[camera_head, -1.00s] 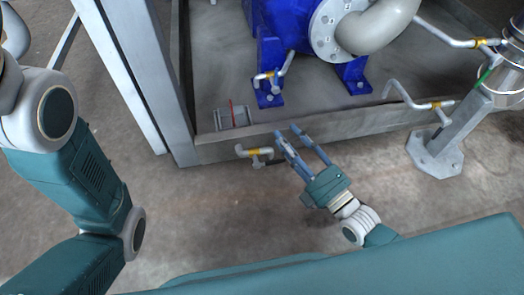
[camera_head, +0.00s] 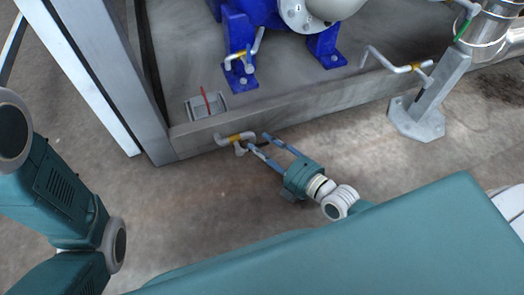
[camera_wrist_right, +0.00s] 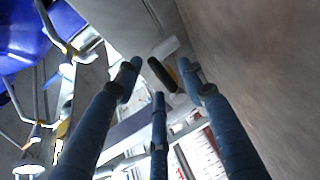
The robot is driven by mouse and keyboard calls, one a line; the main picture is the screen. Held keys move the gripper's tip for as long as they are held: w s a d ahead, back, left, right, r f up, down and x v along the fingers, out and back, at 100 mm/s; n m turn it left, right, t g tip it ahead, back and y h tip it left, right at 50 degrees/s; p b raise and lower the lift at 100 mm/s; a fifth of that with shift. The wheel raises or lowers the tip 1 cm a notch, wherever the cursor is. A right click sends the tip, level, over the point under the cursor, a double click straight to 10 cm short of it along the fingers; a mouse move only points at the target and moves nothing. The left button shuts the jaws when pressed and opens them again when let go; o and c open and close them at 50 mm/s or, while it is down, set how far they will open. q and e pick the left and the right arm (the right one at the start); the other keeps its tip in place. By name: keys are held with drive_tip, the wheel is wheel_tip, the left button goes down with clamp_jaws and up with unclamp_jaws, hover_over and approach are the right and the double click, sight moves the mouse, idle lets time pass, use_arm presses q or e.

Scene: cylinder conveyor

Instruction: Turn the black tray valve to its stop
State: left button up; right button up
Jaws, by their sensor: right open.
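A small valve (camera_head: 236,138) with a grey pipe and a yellow band sticks out from the front edge of the metal tray (camera_head: 290,112). No black part of it can be made out in the head view. In the right wrist view a short dark handle (camera_wrist_right: 162,75) shows between the fingertips, beside a pale part. My right gripper (camera_head: 258,142) is open, its blue fingers pointing at the valve from the right. The fingertips are close to the valve; whether they touch it I cannot tell. My left gripper is out of view.
A steel post (camera_head: 148,105) rises left of the valve. Another pipe valve (camera_head: 398,68) and a footed post (camera_head: 425,110) stand right. The floor in front is clear.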

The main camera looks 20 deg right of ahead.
drive_tip(key=shift+w+a, duration=0.15)
drive_tip(key=shift+w, duration=0.2)
clamp_jaws()
